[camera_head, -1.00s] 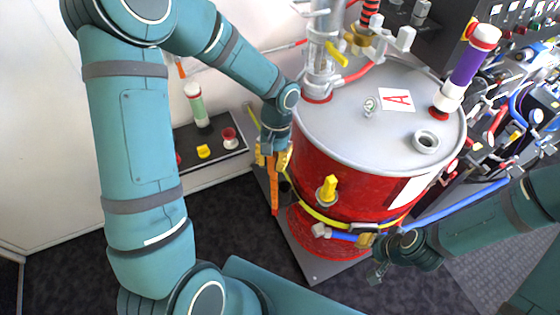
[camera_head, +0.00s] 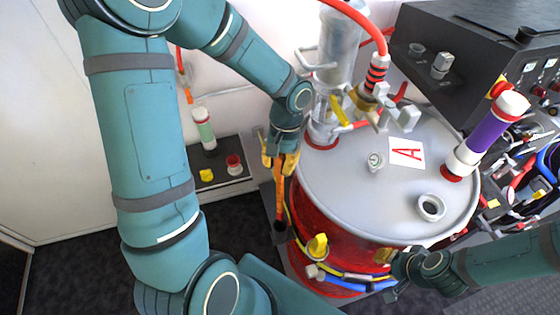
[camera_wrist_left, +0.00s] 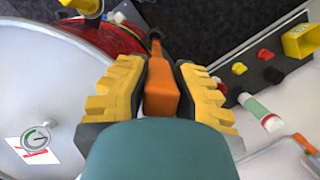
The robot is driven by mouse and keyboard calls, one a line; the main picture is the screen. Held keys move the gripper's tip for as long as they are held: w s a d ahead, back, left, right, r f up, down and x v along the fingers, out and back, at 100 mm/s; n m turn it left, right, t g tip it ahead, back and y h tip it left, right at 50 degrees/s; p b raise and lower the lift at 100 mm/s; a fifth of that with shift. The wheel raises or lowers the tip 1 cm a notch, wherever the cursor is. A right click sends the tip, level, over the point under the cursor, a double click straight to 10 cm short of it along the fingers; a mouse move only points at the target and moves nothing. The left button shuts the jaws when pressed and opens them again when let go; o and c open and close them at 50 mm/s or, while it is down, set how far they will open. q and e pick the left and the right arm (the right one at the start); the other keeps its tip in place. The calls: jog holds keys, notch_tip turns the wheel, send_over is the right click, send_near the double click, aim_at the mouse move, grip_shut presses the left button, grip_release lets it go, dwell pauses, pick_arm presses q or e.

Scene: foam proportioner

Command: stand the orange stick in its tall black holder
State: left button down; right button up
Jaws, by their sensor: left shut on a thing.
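My left gripper (camera_head: 280,162) is shut on the orange stick (camera_head: 279,196), which hangs nearly upright beside the red drum. In the left wrist view the stick (camera_wrist_left: 160,88) sits between the yellow finger pads. The stick's lower end meets a small dark round mouth (camera_head: 280,226), apparently the top of the black holder, also seen in the left wrist view (camera_wrist_left: 153,35). I cannot tell whether the tip is inside it or just above it. The rest of the holder is hard to make out. My right gripper (camera_head: 392,292) is at the drum's front right; its fingers are unclear.
The red drum (camera_head: 325,221) with a grey lid (camera_head: 345,185) stands right of the stick. A yellow-handled valve (camera_head: 318,245) sticks out from its side. A low shelf (camera_head: 228,180) with a green cylinder (camera_head: 204,130) stands behind, at left.

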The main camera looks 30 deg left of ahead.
pick_arm(q)
jog(key=b, duration=0.4)
send_over(279, 195)
jog(key=shift+w+f, duration=0.15)
jog(key=shift+f, duration=1.3)
jog(key=shift+w+f, duration=0.1)
jog(key=shift+f, duration=1.3)
notch_tip(279, 195, down, 3)
jog(key=shift+b, duration=1.25)
jog(key=shift+f+b, duration=1.95)
jog(key=shift+f, duration=0.4)
jog(key=c, duration=0.9)
grip_release()
jog(key=shift+o, duration=0.2)
jog(key=v, duration=1.2)
jog(key=shift+a, duration=0.1)
